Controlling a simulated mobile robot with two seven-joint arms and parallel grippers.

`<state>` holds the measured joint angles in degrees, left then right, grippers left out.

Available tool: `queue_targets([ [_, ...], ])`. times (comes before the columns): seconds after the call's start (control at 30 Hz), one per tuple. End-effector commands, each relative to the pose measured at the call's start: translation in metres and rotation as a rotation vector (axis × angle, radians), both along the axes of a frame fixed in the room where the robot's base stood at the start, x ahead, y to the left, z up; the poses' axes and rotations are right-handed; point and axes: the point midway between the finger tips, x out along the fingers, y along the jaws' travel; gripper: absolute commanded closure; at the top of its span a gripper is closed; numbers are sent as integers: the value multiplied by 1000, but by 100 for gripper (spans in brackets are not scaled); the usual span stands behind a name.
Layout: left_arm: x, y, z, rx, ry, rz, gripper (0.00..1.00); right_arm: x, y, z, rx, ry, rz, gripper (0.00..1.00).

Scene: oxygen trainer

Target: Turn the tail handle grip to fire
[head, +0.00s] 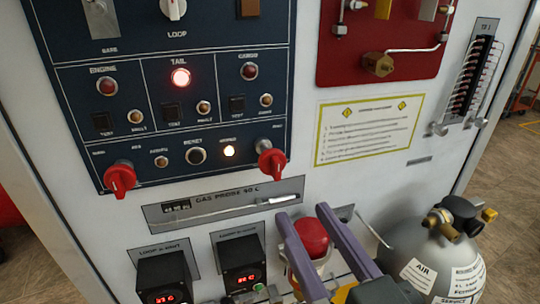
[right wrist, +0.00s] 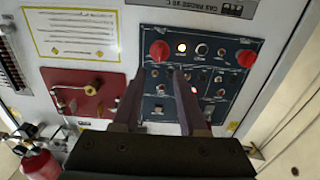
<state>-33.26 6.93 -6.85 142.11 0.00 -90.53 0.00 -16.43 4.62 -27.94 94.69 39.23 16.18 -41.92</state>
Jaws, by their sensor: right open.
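The dark blue panel (head: 215,128) has ENGINE, TAIL and CARGO sections. The lamp under TAIL (head: 180,77) glows red. Two red handle grips are at its lower corners, one left (head: 117,178) and one right (head: 270,160); I cannot read which is the tail one. My right gripper (head: 304,212) is open, its purple fingers below the right grip and apart from it in the head view. In the right wrist view, which is upside down, that grip (right wrist: 159,50) shows just beyond and between the fingertips (right wrist: 160,74). My left gripper is not in view.
A gas probe plate (head: 222,205) and two red-digit displays (head: 242,265) sit below the panel. A red dome (head: 311,236) shows between my right fingers. A grey air cylinder (head: 430,255) stands at the lower right. A red valve plate (head: 370,50) is at upper right.

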Motion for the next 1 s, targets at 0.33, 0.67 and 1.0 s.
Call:
queue_targets([
  [0.33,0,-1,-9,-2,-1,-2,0,62,21,1,3,-1,2,58],
  [0.67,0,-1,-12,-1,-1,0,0,81,27,1,1,1,2,58],
  [1.0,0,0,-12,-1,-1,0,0,81,26,1,1,1,2,78],
])
